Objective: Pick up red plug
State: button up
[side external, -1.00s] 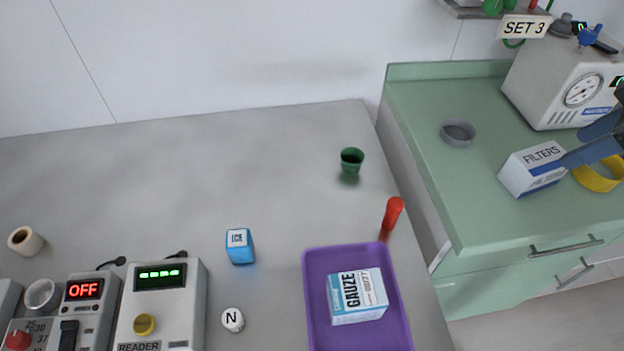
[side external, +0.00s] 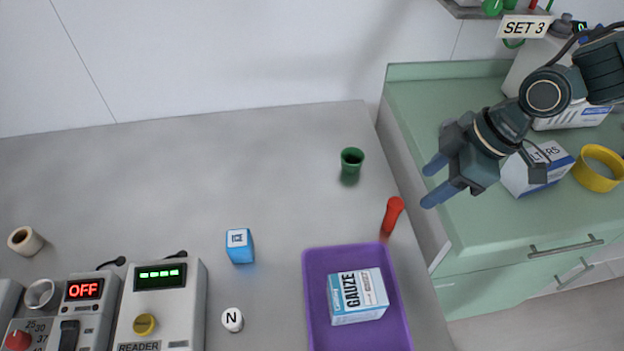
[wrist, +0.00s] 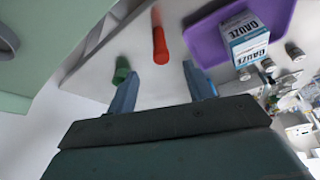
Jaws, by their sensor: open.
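The red plug (side external: 392,214) stands on the grey table near its right edge, just behind the purple tray. In the wrist view the red plug (wrist: 160,42) shows ahead of my gripper, between the lines of the two fingers. My gripper (side external: 431,183) is open and empty. In the side view it appears up and to the right of the plug, apart from it. The blue fingers also show in the wrist view (wrist: 163,85).
A purple tray (side external: 312,283) with a gauze box (side external: 357,296) lies in front of the plug. A green cup (side external: 351,160) stands behind it. A green counter (side external: 480,215) holds a filters box (side external: 553,166) and a yellow ring (side external: 599,168). A blue cube (side external: 240,246) stands left.

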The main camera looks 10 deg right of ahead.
aim_at(403, 205)
jog(key=x, duration=0.7)
jog(key=shift+a+f, duration=0.1)
jog(key=shift+f, duration=0.25)
jog(key=shift+a+f, duration=0.15)
jog(key=shift+f, duration=0.2)
jog(key=shift+w, duration=0.1)
jog(key=shift+x, duration=2.65)
jog(key=shift+a, duration=0.1)
jog(key=shift+r, duration=0.1)
jog(key=c, duration=1.1)
